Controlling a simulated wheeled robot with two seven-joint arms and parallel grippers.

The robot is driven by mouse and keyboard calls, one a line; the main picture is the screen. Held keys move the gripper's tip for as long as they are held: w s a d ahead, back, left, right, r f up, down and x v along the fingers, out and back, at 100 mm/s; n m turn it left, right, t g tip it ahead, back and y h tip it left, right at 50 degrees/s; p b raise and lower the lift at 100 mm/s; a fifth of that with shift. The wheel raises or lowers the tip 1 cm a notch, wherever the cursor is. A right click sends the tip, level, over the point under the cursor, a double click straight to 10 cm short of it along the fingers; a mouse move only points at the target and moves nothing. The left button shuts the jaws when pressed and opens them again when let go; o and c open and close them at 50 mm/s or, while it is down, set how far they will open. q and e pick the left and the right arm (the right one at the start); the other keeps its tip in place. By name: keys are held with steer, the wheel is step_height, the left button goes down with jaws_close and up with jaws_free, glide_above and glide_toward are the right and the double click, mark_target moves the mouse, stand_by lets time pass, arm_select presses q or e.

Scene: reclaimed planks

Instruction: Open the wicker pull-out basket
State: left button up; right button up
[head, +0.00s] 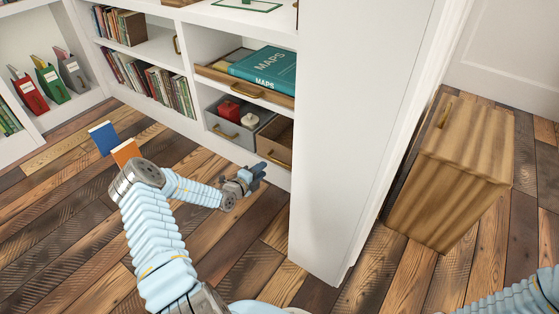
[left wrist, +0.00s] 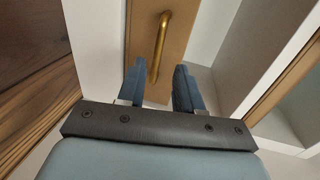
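The brown pull-out basket (head: 283,135) sits at the bottom right of the low shelf unit, partly hidden by the white upright; its wicker weave is too small to make out. Its brass handle (head: 279,162) is on the front. In the left wrist view the brown front (left wrist: 178,12) and the brass handle (left wrist: 159,48) lie ahead of the fingers. My left gripper (head: 258,172) is just in front of the basket, its fingers (left wrist: 154,88) apart on either side of the handle's line, with nothing held. My right gripper is out of view; only my right arm shows.
A grey bin (head: 231,133) with red and white items is left of the basket. Above is a pulled-out drawer (head: 215,73) with a teal MAPS book (head: 265,69). A tall white panel (head: 345,140) stands close on the right.

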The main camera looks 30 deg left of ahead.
mark_target(275, 160)
arm_select(q)
steer(key=b+x, duration=0.2)
steer(key=x, duration=0.8)
steer(key=shift+d+b, duration=0.1)
steer(key=shift+b, duration=0.2)
jaws_close()
